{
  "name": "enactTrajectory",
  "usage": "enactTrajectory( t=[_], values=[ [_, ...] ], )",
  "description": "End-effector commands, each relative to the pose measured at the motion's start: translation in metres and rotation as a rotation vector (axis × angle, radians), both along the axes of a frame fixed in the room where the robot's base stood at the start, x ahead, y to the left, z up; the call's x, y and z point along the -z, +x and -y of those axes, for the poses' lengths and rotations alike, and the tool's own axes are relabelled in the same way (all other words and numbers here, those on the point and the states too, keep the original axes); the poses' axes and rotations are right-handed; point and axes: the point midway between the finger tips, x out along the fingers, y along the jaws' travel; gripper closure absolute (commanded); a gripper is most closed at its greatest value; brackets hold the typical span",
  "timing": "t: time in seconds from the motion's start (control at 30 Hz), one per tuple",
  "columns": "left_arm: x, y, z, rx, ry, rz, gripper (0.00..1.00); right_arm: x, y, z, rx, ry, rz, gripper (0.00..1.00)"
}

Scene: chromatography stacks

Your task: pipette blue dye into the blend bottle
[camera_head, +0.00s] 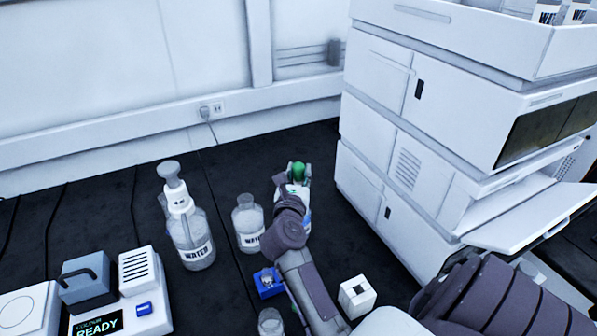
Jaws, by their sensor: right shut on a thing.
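My right gripper (294,181) is at the far side of the bench, beside the instrument stack. It is shut on a green-topped thing (299,170); whether this is a pipette bulb or a cap is unclear. A white shape with a blue patch (307,222) shows partly behind my wrist. A small blue item (267,281) sits left of my forearm; I cannot tell whether it holds the dye. A clear glass vessel (270,322) is cut by the bottom edge. No label marks the blend bottle. My left gripper is not in view.
A large pump bottle labelled WATER (189,236) and a smaller labelled bottle (248,225) stand left of my gripper. A device reading READY (143,290) is at lower left. A white block with a hole (357,296) lies right of my forearm. The tall instrument stack (400,160) blocks the right.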

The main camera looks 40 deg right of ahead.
Motion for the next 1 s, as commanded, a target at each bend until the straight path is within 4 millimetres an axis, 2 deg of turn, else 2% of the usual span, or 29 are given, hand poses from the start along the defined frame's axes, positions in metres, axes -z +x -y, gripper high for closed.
enactTrajectory(
  t=[0.8, 1.0],
  values=[
    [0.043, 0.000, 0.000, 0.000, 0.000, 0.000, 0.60, 0.052, 0.000, 0.000, -0.001, -0.001, -0.001, 1.00],
    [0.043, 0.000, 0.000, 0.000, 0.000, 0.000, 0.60, 0.053, 0.000, 0.000, -0.001, 0.000, 0.000, 1.00]
  ],
)
